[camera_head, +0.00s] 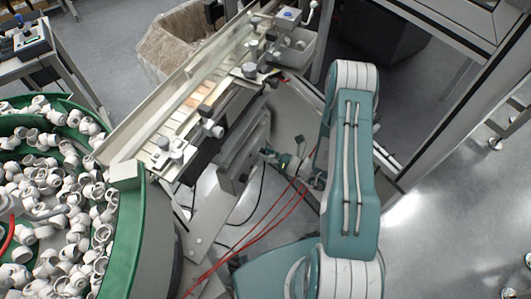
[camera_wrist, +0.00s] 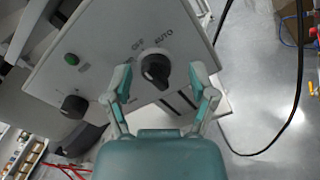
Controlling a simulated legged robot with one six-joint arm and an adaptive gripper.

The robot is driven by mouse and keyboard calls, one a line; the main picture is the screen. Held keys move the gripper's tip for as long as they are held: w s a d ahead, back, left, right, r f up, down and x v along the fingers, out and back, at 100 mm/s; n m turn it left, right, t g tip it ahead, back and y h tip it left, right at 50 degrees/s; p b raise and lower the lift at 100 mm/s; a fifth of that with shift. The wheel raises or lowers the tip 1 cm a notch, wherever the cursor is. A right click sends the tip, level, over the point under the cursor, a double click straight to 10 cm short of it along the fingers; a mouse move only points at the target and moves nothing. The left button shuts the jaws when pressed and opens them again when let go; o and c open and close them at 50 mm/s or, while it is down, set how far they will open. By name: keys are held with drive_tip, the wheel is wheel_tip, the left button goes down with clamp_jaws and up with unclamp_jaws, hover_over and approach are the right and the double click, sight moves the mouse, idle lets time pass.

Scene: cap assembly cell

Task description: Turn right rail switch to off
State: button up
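In the wrist view, a black rotary switch (camera_wrist: 155,68) sits on a light grey panel (camera_wrist: 105,45), with the labels OFF and AUTO printed above it. I take this to be the right rail switch; its own name label cannot be read. Which label its handle points to is not clear. My gripper (camera_wrist: 160,78) is open, with one finger on each side of the switch and visible gaps between the fingers and the knob. In the head view, my gripper (camera_head: 285,160) is small and low beside the rail's grey support, partly hidden by my arm.
A second black knob (camera_wrist: 73,106) and a green button (camera_wrist: 71,59) are on the same panel. The rail (camera_head: 195,100) stands above the gripper in the head view. Red cables (camera_head: 250,240) hang close by. A green bowl (camera_head: 125,245) of white caps is at left.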

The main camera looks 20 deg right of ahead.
drive_tip(key=shift+s, duration=0.1)
drive_tip(key=v, duration=1.2)
idle(0.4)
drive_tip(key=s+a+r+n+g+h, duration=0.1)
drive_tip(key=a+r+n+g, duration=0.25)
drive_tip(key=r+n, duration=0.25)
drive_tip(key=s+a+r+n+g, duration=0.1)
drive_tip(key=a+r+n+g, duration=0.2)
drive_tip(key=r+n+g, duration=0.3)
drive_tip(key=s+a+r+n+g+h, duration=0.1)
drive_tip(key=s+a+r+n+g, duration=0.2)
drive_tip(key=r+n, duration=0.4)
drive_tip(key=s+r+n+t+h, duration=0.2)
drive_tip(key=s+r+n+h, duration=0.1)
drive_tip(key=r+n+h, duration=0.2)
drive_tip(key=s+r+n+t+h, duration=0.3)
drive_tip(key=r+n+h, duration=0.3)
drive_tip(key=r+n, duration=0.3)
wheel_tip(320, 180, up, 3)
drive_tip(key=shift+s+d+f+n, duration=0.15)
drive_tip(key=shift+s+d+n, duration=0.15)
drive_tip(key=shift+s, duration=0.4)
